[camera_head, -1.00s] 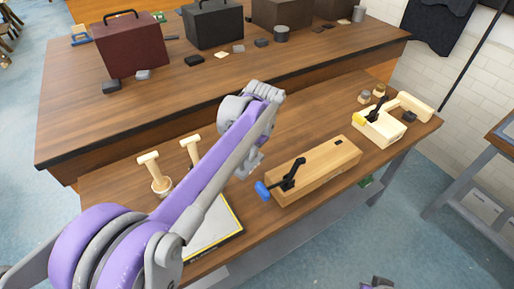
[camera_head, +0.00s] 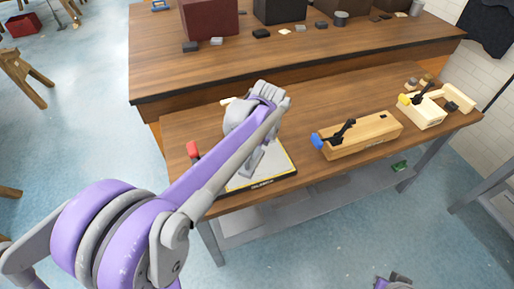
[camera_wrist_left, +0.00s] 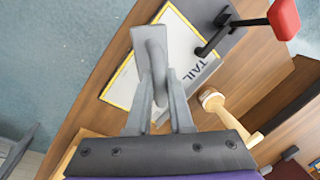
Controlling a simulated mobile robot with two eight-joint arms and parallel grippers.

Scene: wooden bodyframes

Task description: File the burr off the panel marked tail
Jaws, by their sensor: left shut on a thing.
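The panel marked TAIL is a pale board with a yellow border (camera_head: 279,160) on the wooden bench. In the left wrist view the panel (camera_wrist_left: 185,40) lies below my gripper, its TAIL lettering on a grey strip. My left gripper (camera_head: 250,168) is over the panel. In the wrist view its fingers (camera_wrist_left: 158,98) are shut on a grey tool (camera_wrist_left: 150,42), seemingly the file, which hides part of the panel. I cannot tell whether tool and panel touch. No burr can be made out. A purple and grey part of mine, possibly the right gripper (camera_head: 393,282), shows at the bottom edge.
A red-handled clamp (camera_head: 193,150) stands at the panel's left; its red handle (camera_wrist_left: 284,18) shows in the wrist view. A wooden mallet-like piece (camera_wrist_left: 213,98) is close by. To the right are a wooden block with a blue-tipped clamp (camera_head: 370,134) and a yellow-tipped one (camera_head: 428,113).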

